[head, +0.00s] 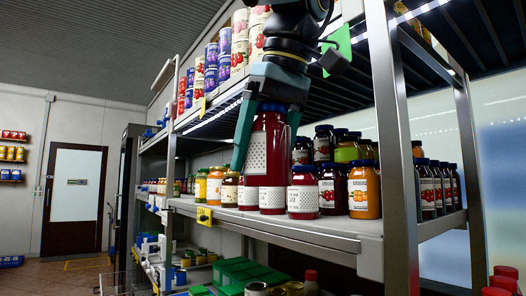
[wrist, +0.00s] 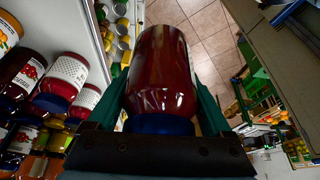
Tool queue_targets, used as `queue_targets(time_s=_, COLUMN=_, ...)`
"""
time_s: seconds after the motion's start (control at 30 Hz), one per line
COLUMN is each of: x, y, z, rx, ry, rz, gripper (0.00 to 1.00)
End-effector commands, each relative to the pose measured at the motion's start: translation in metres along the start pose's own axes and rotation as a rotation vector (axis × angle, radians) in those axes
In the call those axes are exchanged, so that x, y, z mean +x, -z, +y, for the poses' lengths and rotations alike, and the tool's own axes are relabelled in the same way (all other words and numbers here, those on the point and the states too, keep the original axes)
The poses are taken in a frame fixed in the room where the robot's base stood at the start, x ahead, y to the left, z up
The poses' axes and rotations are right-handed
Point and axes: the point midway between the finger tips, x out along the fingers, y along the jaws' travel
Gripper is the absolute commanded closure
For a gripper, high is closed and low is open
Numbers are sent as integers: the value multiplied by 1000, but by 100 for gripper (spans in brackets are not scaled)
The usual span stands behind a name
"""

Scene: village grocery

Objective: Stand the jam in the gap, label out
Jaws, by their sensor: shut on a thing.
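My gripper (head: 265,148) comes down from above, its teal fingers on either side of a large dark red jam jar (head: 276,148) with a blue lid. The jar is upright in front of the shelf, its white dotted label toward the left of the head view. I cannot make out the gap; the held jar and gripper hide part of the row.
An orange jar (head: 364,193) and more jars stand right of the held jar; smaller yellow and brown jars (head: 214,187) stand to the left. A metal shelf post (head: 392,140) rises at the right. Stacked cans (head: 211,68) fill the upper shelf. Open floor (wrist: 210,35) shows beyond the shelf edge.

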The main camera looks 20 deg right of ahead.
Motion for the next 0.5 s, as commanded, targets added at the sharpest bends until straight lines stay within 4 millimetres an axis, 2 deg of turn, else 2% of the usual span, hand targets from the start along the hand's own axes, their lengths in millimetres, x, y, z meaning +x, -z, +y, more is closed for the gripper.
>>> queue_targets(time_s=0.13, x=-1, y=0, z=0, rx=0, ry=-1, rz=1, gripper=100)
queue_targets(time_s=0.17, x=-1, y=0, z=0, rx=0, ry=-1, rz=1, gripper=13)
queue_targets(time_s=0.3, x=-1, y=0, z=0, rx=0, ry=-1, rz=1, gripper=0)
queue_targets(time_s=0.5, x=0, y=0, z=0, rx=1, ry=1, rz=-1, gripper=0)
